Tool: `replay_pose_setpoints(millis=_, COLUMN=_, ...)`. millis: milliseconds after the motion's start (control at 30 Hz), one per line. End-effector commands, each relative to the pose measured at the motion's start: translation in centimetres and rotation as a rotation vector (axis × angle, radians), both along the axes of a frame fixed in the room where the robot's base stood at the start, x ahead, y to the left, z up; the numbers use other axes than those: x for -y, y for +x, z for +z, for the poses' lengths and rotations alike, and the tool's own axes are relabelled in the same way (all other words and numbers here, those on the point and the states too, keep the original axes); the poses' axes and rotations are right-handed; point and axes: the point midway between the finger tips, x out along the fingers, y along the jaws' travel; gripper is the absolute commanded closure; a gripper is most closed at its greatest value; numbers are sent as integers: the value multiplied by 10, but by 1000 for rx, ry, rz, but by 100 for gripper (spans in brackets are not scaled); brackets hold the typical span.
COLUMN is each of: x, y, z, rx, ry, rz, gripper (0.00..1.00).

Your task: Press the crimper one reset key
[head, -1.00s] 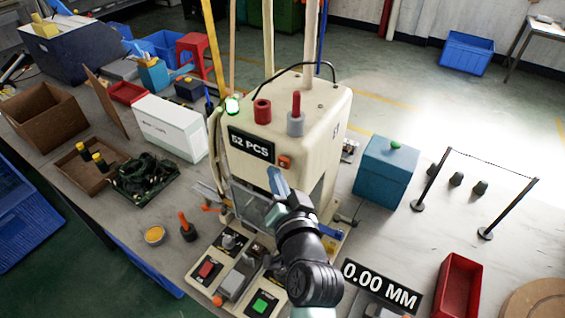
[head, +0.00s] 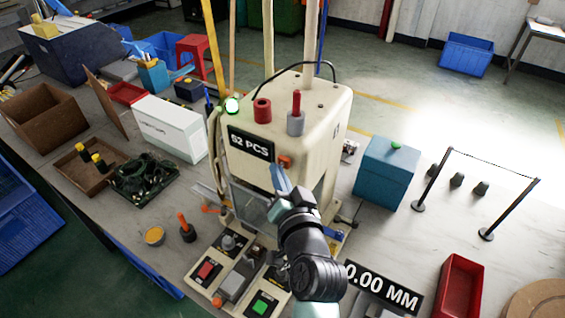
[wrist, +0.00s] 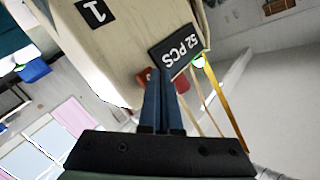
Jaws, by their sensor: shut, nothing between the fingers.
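The crimper (head: 310,125) is a cream machine with a black counter plate (head: 250,145) reading 52 PCS. A small orange key (head: 285,161), which looks like the reset key, sits on its front face just right of the plate. My gripper (head: 276,168) is shut and empty, its blue fingertips just beside and slightly below the key. In the wrist view the fingers (wrist: 161,82) point at the crimper's face and partly cover the orange-red key (wrist: 146,77). The counter plate (wrist: 178,50) is just beyond them. I cannot tell whether the fingertips touch the key.
A red button (head: 207,270) and a green button (head: 261,305) are on the panel below. A green lamp (head: 232,105) glows beside the crimper. A blue box (head: 386,172) stands to the right. A 0.00 MM display (head: 380,288) and a red tray (head: 461,288) are at the front right.

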Motion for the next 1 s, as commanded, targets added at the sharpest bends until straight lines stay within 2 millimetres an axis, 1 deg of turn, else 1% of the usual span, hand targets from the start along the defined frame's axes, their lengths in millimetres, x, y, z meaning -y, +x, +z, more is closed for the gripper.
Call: replay_pose_setpoints(millis=1000, x=7, y=9, z=0, rx=1, ry=0, rz=-2, gripper=100)
